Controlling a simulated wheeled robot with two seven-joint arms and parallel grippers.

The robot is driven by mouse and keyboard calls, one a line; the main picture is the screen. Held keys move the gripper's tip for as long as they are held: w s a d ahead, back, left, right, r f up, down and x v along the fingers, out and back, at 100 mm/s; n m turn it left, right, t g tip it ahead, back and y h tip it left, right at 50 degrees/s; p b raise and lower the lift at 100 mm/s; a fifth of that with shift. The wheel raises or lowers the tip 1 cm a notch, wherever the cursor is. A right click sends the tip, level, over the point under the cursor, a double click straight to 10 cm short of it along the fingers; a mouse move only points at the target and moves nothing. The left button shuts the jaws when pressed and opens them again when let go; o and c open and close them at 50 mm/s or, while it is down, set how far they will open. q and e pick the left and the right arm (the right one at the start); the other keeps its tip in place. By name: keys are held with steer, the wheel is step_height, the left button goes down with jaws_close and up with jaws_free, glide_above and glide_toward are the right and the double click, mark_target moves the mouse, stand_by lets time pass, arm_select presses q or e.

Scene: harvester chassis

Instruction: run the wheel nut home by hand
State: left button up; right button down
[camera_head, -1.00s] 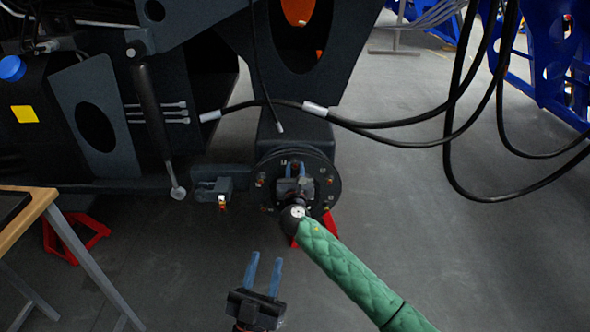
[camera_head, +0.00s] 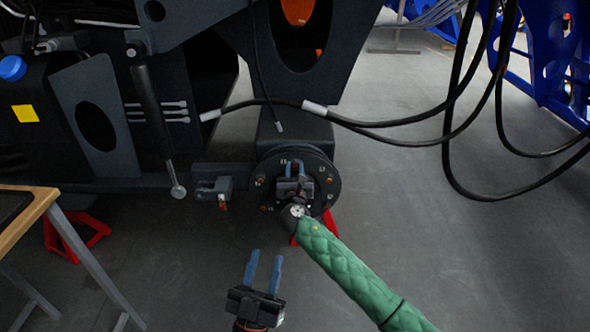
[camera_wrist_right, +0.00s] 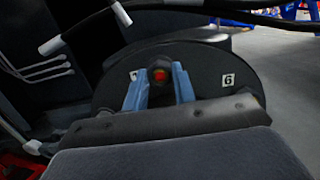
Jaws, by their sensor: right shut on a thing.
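The round dark hub (camera_head: 330,187) has several copper-coloured nuts or studs and small white number labels around its face. My right gripper (camera_head: 294,165) reaches the hub's upper part. In the right wrist view its blue fingers (camera_wrist_right: 158,90) are shut on a reddish-orange wheel nut (camera_wrist_right: 159,75), which sits between the fingertips at the hub face. The fingers partly hide the nut, so its seating depth cannot be seen. A label "6" (camera_wrist_right: 228,80) is to its right. My left gripper (camera_head: 264,270) is open and empty, below and apart from the hub.
A dark bracket (camera_head: 212,190) stands just left of the hub. Black hoses (camera_head: 400,122) hang above and to the right. A red stand (camera_head: 331,226) is under the hub, and a wooden-topped table (camera_head: 32,215) is at lower left. The grey floor at right is clear.

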steer(key=shift+f+b, duration=0.15)
steer(key=shift+b, duration=0.15)
steer(key=m+h+b, duration=0.1)
steer(key=m+b, duration=0.2)
steer(key=m, duration=0.2)
steer(key=shift+w+a+f, duration=0.1)
steer(key=m+b, duration=0.1)
steer(key=m, duration=0.1)
steer(key=m+h+b, duration=0.1)
steer(key=m, duration=0.2)
steer(key=shift+r+g, duration=0.2)
steer(key=shift+g, duration=0.1)
steer(key=m, duration=0.1)
steer(key=m+b, duration=0.1)
steer(key=m, duration=0.1)
steer(key=shift+w+r+m+h, duration=0.1)
steer(key=shift+r+m+h, duration=0.05)
steer(key=shift+m+h, duration=0.15)
steer(key=c, duration=1.1)
jaws_free()
steer(key=shift+c, duration=0.9)
